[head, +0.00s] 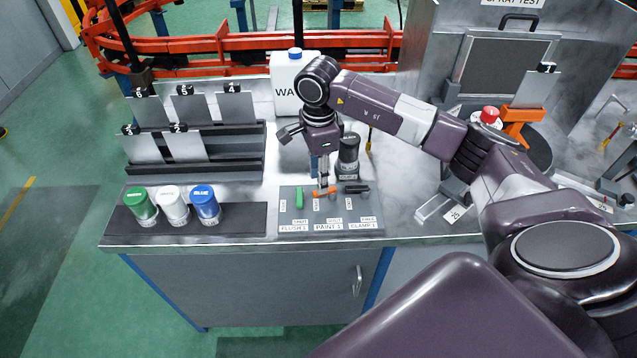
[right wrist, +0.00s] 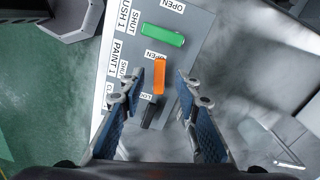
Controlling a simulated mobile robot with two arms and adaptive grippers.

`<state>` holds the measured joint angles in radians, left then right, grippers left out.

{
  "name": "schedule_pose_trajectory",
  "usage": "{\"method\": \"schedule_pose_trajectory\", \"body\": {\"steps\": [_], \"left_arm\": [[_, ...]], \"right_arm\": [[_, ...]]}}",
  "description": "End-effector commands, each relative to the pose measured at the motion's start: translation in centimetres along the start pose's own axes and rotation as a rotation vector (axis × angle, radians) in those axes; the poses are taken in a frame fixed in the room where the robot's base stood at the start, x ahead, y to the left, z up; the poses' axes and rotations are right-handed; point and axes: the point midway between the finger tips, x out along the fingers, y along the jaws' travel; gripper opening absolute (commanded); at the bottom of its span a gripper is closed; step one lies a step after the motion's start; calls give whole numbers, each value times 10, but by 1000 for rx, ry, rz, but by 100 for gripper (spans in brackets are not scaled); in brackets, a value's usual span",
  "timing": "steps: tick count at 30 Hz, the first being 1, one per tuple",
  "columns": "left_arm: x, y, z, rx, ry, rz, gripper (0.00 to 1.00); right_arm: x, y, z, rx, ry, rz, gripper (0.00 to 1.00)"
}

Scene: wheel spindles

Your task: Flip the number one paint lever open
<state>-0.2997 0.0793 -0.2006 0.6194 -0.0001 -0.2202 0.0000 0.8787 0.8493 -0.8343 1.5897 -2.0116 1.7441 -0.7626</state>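The orange PAINT 1 lever (head: 325,192) is the middle one on the grey lever panel (head: 331,222). It lies crosswise to the panel's front-back direction, with an OPEN label beside it. It also shows in the right wrist view (right wrist: 159,77). My right gripper (head: 323,180) points down over this lever. In the right wrist view its two blue-padded fingers (right wrist: 160,84) are spread on either side of the orange lever, with gaps visible. I cannot tell how far above the panel the fingertips are. My left gripper is not in view.
The green FLUSH 1 lever (head: 299,198) and black CLAMP 1 lever (head: 356,189) flank the orange one closely. A dark cup (head: 348,155) stands just behind the panel. Green, white and blue cups (head: 205,204) stand left. A white jug (head: 290,85) is behind.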

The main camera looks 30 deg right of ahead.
Motion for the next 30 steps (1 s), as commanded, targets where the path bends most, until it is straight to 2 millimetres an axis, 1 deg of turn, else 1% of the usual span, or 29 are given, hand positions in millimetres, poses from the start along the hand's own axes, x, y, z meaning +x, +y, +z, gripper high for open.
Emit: {"method": "schedule_pose_trajectory", "body": {"steps": [1,3,7,10,17,25,26,30], "left_arm": [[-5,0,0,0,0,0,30],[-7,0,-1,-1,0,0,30],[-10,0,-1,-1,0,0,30],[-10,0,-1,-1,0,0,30],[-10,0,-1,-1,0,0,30],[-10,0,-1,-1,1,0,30],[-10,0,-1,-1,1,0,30],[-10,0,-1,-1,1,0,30]], "right_arm": [[7,2,0,0,1,5,30],[17,1,0,1,0,4,30],[30,1,1,0,-2,3,30],[35,0,1,0,-2,0,30],[36,0,1,0,-3,0,30],[35,0,1,0,-3,0,2],[35,0,1,0,-3,0,0],[35,0,1,1,-3,-1,0]]}}
